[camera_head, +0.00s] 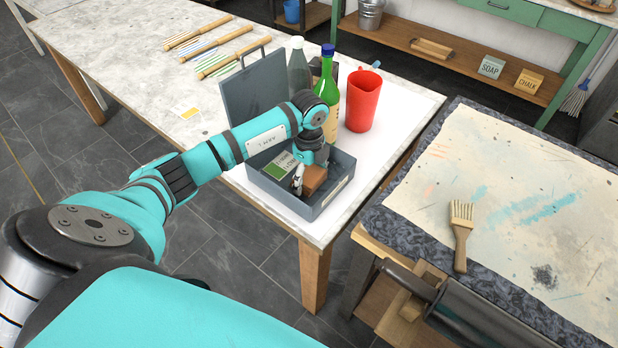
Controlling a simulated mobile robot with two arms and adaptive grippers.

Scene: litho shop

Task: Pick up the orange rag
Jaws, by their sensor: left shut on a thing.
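The orange rag (314,178) shows as a small brownish-orange block-like shape inside an open grey metal box (335,196) on the marble-topped table. My left arm reaches in over the box from the left. My left gripper (299,180) points down into the box, right beside the rag, and is shut on it. The fingertips are small and partly hidden by the wrist, so the exact grip is hard to make out. My right gripper is not in view.
A green bottle (326,95), a clear bottle (298,68) and a red pitcher (362,100) stand close behind the box. Its raised lid (250,90) is at the left. A green-labelled item (279,166) lies inside. A brush (461,235) lies on the right-hand table.

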